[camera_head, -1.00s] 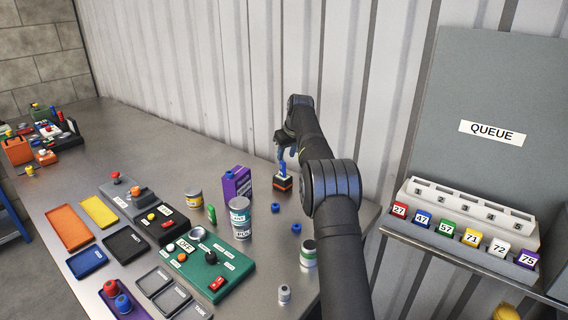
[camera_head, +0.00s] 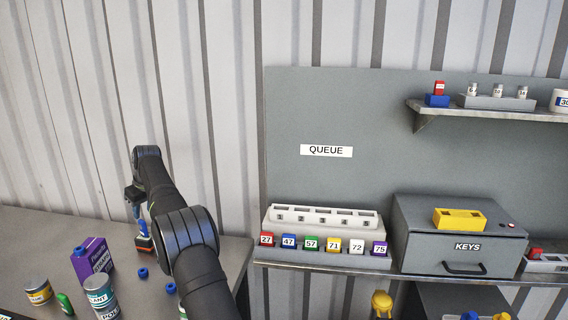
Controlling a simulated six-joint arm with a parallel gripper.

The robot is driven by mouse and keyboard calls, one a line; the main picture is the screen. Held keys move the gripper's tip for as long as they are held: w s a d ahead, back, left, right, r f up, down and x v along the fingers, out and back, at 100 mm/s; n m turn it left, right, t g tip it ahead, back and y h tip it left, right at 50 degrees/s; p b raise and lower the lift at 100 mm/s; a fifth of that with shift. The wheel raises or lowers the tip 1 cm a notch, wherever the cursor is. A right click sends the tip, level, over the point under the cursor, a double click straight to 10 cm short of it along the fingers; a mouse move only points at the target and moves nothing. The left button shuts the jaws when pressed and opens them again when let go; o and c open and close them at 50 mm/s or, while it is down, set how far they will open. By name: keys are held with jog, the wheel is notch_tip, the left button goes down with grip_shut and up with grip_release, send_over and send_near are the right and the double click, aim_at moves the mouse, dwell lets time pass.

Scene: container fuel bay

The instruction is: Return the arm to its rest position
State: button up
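My arm rises from the bottom of the head view and bends at a dark elbow joint. My gripper (camera_head: 137,208) hangs at the left end of the arm, pointing down over the right part of the metal table (camera_head: 40,222). A small block with an orange side and a blue upper part (camera_head: 144,240) is right below the gripper. The fingers are small and partly merge with the blue part, so I cannot tell whether they are open, shut or touching it.
A purple carton (camera_head: 93,259), a grey-white can (camera_head: 101,297), a yellow can (camera_head: 39,291) and blue caps (camera_head: 143,272) stand near the gripper. The corrugated wall (camera_head: 80,110) is close behind. At right are the queue rack (camera_head: 322,219), numbered tags and a grey KEYS box (camera_head: 459,234).

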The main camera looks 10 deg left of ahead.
aim_at(141, 220)
jog(key=x, duration=0.8)
jog(key=shift+f, duration=0.3)
jog(key=shift+w+a+r, duration=0.1)
jog(key=shift+a+r, duration=0.05)
jog(key=shift+r, duration=1.6)
